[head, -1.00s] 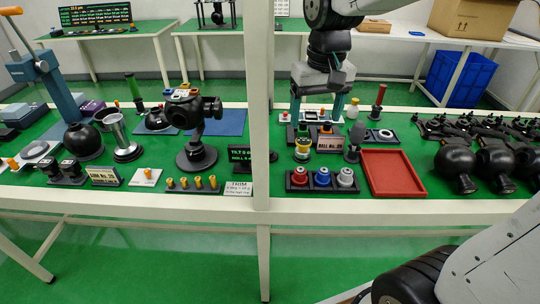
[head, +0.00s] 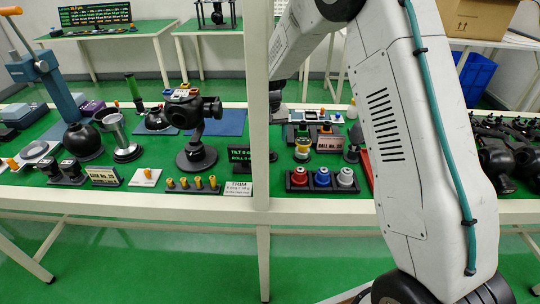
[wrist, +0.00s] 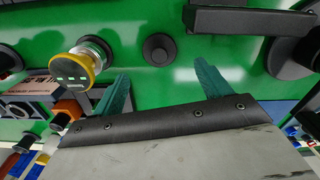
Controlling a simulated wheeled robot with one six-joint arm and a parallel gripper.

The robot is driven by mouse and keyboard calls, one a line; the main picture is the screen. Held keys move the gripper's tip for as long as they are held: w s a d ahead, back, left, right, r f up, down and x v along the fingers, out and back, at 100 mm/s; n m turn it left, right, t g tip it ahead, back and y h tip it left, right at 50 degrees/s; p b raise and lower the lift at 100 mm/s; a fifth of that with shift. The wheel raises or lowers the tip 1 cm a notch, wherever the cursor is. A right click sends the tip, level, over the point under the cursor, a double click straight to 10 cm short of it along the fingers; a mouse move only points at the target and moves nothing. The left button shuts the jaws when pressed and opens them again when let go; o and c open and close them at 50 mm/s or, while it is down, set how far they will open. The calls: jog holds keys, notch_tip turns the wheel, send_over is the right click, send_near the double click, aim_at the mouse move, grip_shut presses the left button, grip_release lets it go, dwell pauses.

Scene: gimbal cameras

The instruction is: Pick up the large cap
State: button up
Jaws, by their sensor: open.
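In the wrist view a round black disc with a raised centre (wrist: 160,49) lies on the green bench top; it may be the large cap, but I cannot be sure. My gripper (wrist: 163,86) is open, its two teal fingers apart with nothing between them. The disc shows beyond the fingertips, sideways between them, and not touching. I cannot make out the disc in the head view, where the white upright covers part of the bench. In the head view my arm hides much of the right side, and my fingers are not clearly visible.
A black sign bar (wrist: 240,20) and a dark round base (wrist: 290,57) lie to the right. The white upright (head: 259,130) rises at the bench front.

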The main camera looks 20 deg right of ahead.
aim_at(270, 151)
notch_tip(270, 151, down, 6)
jog(key=shift+s+f, duration=0.1)
jog(key=shift+f, duration=0.1)
jog(key=c, duration=1)
